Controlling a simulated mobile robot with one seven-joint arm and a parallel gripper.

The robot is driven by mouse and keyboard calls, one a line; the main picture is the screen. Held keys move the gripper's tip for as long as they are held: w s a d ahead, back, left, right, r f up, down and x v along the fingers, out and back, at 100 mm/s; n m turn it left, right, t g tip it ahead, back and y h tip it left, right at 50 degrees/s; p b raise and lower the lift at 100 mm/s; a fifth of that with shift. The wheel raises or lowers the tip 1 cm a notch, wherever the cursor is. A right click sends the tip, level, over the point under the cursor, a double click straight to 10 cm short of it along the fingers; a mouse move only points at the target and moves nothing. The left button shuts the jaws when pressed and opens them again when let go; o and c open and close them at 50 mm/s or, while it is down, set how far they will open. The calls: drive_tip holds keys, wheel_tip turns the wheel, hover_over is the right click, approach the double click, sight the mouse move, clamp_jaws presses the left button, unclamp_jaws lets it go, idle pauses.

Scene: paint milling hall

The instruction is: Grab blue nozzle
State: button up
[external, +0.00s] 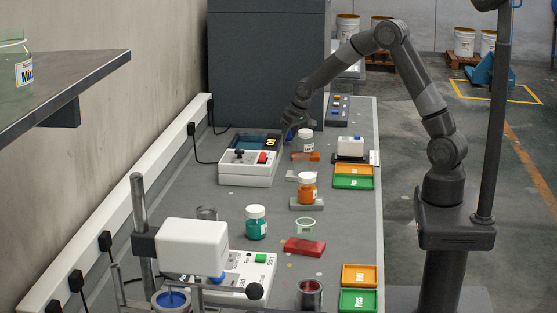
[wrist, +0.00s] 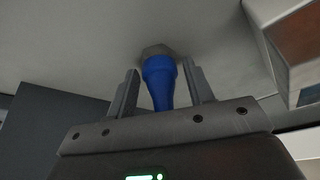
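The blue nozzle (wrist: 160,82) stands out from a grey hexagonal base on a pale surface in the wrist view. My gripper (wrist: 160,86) has its two fingers on either side of the nozzle, with narrow gaps visible at both sides. The gripper is open and does not appear to touch the nozzle. In the external view my gripper (external: 287,127) is low over the far part of the bench, and a small blue spot beside it (external: 290,135) is probably the nozzle. The arm partly hides this spot.
A white-lidded jar (external: 306,141) and an orange block (external: 306,156) are close on the right. A large dark cabinet (external: 266,60) stands behind. Green and orange trays (external: 353,183) lie at the bench's right edge.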

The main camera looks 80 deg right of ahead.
drive_tip(key=c, duration=0.7)
drive_tip(key=shift+r, duration=0.1)
